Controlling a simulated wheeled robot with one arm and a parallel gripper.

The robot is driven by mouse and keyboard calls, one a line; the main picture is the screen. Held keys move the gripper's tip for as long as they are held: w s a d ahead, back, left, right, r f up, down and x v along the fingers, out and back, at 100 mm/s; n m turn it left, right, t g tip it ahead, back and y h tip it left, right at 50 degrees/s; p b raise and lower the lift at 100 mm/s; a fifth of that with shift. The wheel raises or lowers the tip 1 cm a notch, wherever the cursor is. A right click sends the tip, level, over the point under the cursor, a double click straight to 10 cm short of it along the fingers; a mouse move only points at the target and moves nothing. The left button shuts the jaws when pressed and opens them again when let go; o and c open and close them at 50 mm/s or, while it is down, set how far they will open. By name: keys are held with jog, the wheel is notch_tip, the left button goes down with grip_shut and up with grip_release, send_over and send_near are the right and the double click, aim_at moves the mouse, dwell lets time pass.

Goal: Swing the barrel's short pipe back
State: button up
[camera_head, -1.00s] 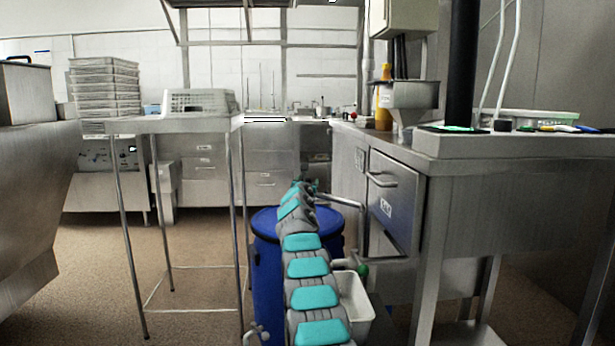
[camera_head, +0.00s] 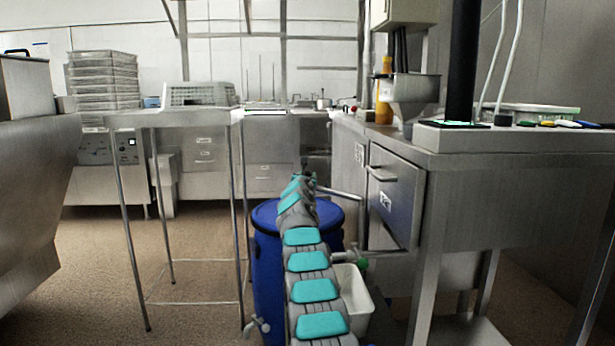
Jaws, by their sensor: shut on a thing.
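The blue barrel (camera_head: 267,262) stands on the floor at the centre, with my arm reaching over its lid. My gripper (camera_head: 309,181) is at the far end of the arm, small and mostly hidden by the arm's links. It is shut on the short pipe near its left end. The fingers and exact contact cannot be made out. The pipe's lower end is not clear.
A steel counter with a drawer (camera_head: 393,205) stands close on the right of the pipe. A green-ended tap (camera_head: 363,264) and a white bin (camera_head: 354,301) are right of the arm. A steel table (camera_head: 150,119) with a perforated basket (camera_head: 198,95) stands left. Floor beneath it is open.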

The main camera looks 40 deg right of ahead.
grip_shut()
jog(key=shift+r, duration=0.1)
dwell(0.8)
jog(key=shift+a+r, duration=0.1)
jog(key=shift+a, duration=0.05)
jog(key=s+a+n+t+y, duration=0.4)
jog(key=s+a+n+y, duration=0.5)
jog(key=a+y, duration=0.4)
jog(key=shift+s+a+t, duration=0.4)
jog(key=shift+s+a, duration=0.25)
jog(key=shift+s, duration=0.1)
jog(key=shift+f, duration=0.2)
